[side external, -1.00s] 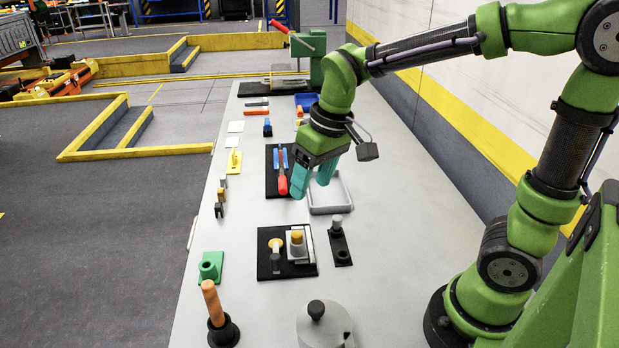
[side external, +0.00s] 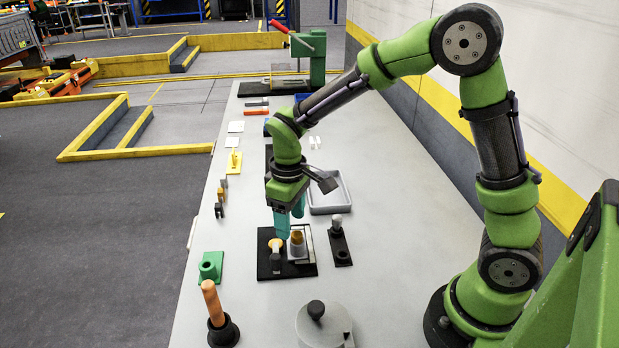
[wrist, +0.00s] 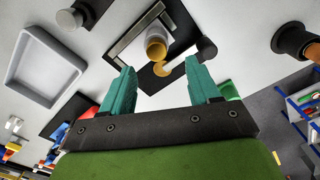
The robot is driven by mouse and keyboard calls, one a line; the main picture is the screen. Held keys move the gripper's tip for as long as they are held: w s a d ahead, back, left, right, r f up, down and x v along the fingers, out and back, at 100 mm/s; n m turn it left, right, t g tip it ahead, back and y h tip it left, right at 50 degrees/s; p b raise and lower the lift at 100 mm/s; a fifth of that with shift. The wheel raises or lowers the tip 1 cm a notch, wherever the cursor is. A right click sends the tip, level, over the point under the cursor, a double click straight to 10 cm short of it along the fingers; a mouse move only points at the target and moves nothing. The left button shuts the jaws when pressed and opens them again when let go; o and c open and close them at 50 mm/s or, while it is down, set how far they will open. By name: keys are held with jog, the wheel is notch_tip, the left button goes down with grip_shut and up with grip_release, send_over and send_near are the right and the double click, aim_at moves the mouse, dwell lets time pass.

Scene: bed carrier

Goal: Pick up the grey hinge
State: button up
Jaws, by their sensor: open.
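My gripper (side external: 289,225) is open, its teal fingers pointing down over the black board (side external: 266,269) near the front of the bench. In the wrist view, its fingertips (wrist: 160,65) frame the board's contents from either side, with nothing held. I cannot tell for sure which piece is the grey hinge. In the side view the fingers partly cover the board's far edge.
A green holder (side external: 210,266), an orange-handled tool (side external: 212,303) and a grey lidded pot (side external: 324,327) stand nearer the camera. The bench's right side is clear.

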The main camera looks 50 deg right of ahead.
aim_at(294, 233)
jog(key=shift+s+d+f, duration=0.1)
jog(key=shift+s+f, duration=0.05)
jog(key=shift+f, duration=1.4)
jog(key=shift+s+d+f, duration=0.1)
jog(key=shift+f, duration=1.45)
jog(key=shift+c, duration=0.2)
jog(key=shift+r, duration=0.1)
grip_shut()
